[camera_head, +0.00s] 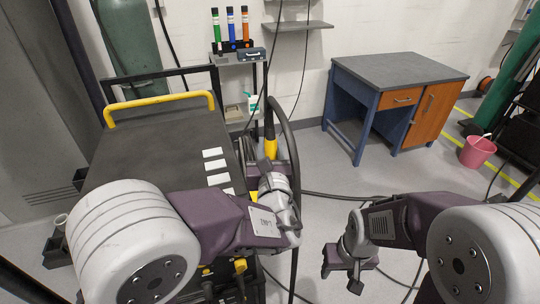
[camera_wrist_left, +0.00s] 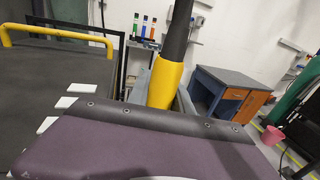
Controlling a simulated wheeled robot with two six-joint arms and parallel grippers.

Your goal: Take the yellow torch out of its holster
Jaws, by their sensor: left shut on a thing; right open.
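The yellow torch (camera_head: 271,146) with a black upper part stands upright at the right side of the dark cart, in the middle of the head view. In the left wrist view the torch (camera_wrist_left: 165,82) rises close in front, yellow below and black above. My left gripper (camera_head: 268,165) is shut on the torch, with a grey finger beside it. The torch's lower end and the holster are hidden behind my left wrist, so I cannot tell whether it sits in the holster. My right gripper (camera_head: 342,278) is open and empty above the floor.
The cart top (camera_head: 160,130) has a yellow handle (camera_head: 160,104) and several white labels. A black hose (camera_head: 294,150) loops close right of the torch. A blue desk (camera_head: 390,90) and a pink bucket (camera_head: 477,152) stand at the right. Cables cross the otherwise clear floor.

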